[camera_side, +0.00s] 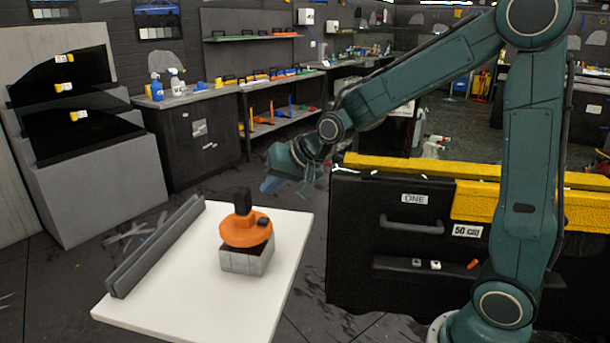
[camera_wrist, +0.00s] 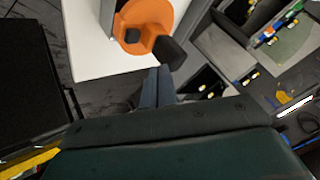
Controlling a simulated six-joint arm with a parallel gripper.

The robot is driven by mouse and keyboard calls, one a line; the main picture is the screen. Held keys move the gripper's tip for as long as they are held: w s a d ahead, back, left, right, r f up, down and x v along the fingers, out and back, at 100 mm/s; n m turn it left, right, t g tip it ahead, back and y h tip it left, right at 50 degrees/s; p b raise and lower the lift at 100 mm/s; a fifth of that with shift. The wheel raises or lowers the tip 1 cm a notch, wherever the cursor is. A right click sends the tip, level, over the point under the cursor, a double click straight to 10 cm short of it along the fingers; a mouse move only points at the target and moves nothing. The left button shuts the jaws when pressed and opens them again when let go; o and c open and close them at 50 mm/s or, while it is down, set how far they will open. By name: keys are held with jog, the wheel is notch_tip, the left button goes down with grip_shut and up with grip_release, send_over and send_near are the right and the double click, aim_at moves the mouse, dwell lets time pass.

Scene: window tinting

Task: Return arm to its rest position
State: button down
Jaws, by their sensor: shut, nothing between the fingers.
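My gripper (camera_side: 272,184) hangs at the end of my teal arm in the side view, in the air beyond the right edge of the white table (camera_side: 180,290). It is shut and empty. Its fingers show close together in the wrist view (camera_wrist: 157,75). An orange tool with a black handle (camera_side: 245,232) sits on a grey block (camera_side: 247,260) on the table, apart from my gripper. The orange tool also shows in the wrist view (camera_wrist: 160,15), past the fingertips.
A long dark grey bar (camera_side: 155,247) stands along the table's left edge. A black cabinet with yellow top pads (camera_side: 400,240) stands right of the table, close to my arm. A shelf unit (camera_side: 280,112) stands behind. Open floor lies between the table and cabinet.

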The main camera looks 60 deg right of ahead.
jog(key=s+a+r+n+g, duration=0.1)
jog(key=s+r+n, duration=0.1)
jog(key=s, duration=1.1)
jog(key=s+r+n+g, duration=0.2)
jog(key=s+n, duration=0.3)
jog(key=s, duration=0.9)
jog(key=shift+s+a+r+h, duration=0.3)
jog(key=shift+a+r+h, duration=0.05)
jog(key=shift+r+h, duration=0.05)
